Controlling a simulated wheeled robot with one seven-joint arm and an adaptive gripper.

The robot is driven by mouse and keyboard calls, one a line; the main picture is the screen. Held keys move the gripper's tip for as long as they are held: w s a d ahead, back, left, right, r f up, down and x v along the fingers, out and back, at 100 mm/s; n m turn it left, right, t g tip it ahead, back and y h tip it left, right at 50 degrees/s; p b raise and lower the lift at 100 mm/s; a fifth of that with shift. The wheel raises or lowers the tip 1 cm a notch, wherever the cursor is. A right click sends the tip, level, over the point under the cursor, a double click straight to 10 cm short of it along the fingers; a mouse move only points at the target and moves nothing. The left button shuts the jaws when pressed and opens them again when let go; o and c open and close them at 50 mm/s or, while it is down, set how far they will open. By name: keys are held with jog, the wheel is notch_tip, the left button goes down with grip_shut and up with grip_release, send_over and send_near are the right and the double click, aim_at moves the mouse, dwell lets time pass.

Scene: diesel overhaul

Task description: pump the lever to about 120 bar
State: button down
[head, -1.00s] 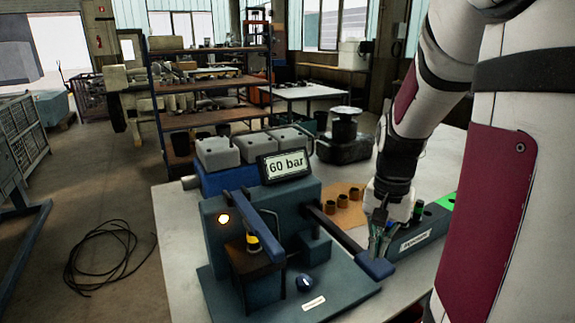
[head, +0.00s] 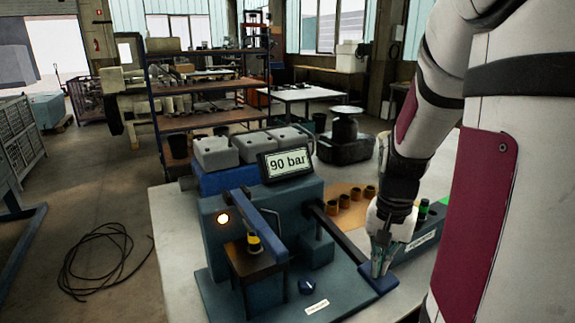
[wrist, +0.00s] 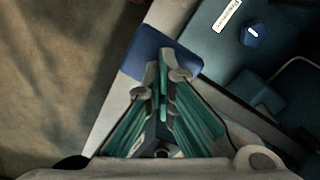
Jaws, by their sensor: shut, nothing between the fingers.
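The test stand (head: 222,262) is a dark teal block on a base plate, and its display (head: 287,162) reads 90 bar. The lever (head: 345,243) is a dark bar that slopes down to the right and ends in a flat blue handle (head: 379,281). My gripper (head: 378,272) is shut and empty, with its fingertips at the top of the handle. In the wrist view the fingertips (wrist: 163,72) lie over the blue handle (wrist: 150,50); I cannot tell whether they press on it. A blue knob (head: 306,285) is on the base plate and also shows in the wrist view (wrist: 254,33).
A labelled rack (head: 415,245) stands right of my gripper.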

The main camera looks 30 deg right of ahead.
jog(key=shift+w+f+b, duration=0.1)
jog(key=shift+f+b, duration=0.3)
jog(key=shift+f, duration=0.45)
jog(key=r+p, duration=0.1)
jog(key=r, duration=0.1)
jog(key=r+p, duration=0.2)
jog(key=s+r+p, duration=0.1)
jog(key=r+p, duration=0.1)
jog(key=r, duration=0.1)
jog(key=shift+w, duration=0.1)
notch_tip(320, 180, up, 4)
jog(key=p, duration=0.3)
dwell(0.7)
